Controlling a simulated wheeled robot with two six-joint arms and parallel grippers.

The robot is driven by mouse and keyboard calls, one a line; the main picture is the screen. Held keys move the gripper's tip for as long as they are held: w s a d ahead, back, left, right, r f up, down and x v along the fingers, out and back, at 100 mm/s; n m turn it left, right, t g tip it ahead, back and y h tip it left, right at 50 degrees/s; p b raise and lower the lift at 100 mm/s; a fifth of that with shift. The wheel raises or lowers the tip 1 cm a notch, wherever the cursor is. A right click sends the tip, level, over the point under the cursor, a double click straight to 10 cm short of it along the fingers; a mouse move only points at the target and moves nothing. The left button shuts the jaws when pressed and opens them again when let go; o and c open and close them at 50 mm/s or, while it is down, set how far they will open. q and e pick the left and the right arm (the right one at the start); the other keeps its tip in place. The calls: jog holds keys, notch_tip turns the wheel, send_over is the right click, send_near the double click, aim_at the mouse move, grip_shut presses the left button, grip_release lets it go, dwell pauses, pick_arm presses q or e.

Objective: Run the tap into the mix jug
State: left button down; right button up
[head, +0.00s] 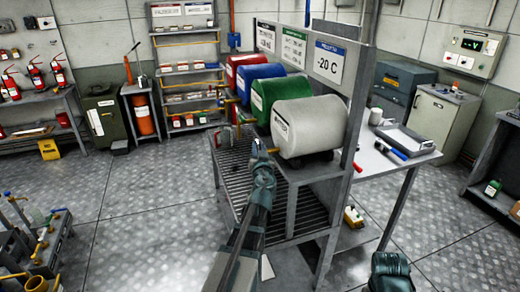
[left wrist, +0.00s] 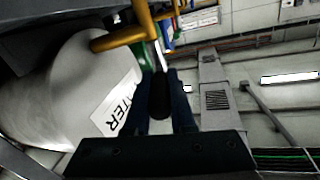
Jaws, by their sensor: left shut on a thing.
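The pale grey drum (head: 310,127) lies on its side on the rack, nearest in a row of drums. Its label ends in "TER" in the left wrist view (left wrist: 115,108). A brass tap (left wrist: 122,38) is at the drum's front, with a dark lever (left wrist: 160,97) beside it. My left gripper (head: 257,147) is at the drum's front and is shut on the dark lever, which sits between its fingers. A small clear vessel (head: 223,138) stands near the grate's far end; I cannot tell if it is the mix jug. No stream of water is visible.
Green (head: 272,95), blue (head: 256,79) and red drums lie behind the grey one. A slatted grate (head: 232,172) runs below the taps. A side table (head: 383,160) stands right of the rack.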

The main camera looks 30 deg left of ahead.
pick_arm(q)
jog(key=shift+s+a+m+t+h, duration=0.2)
jog(key=shift+m+t+h, duration=0.3)
jog(key=shift+h, duration=0.25)
jog(key=shift+s+a+m+t+h, duration=0.1)
jog(key=shift+a+m+t+h, duration=0.1)
jog(key=shift+m+t+h, duration=0.35)
jog(key=c, duration=0.8)
grip_release()
jog(key=shift+g, duration=0.25)
jog(key=shift+o, duration=0.2)
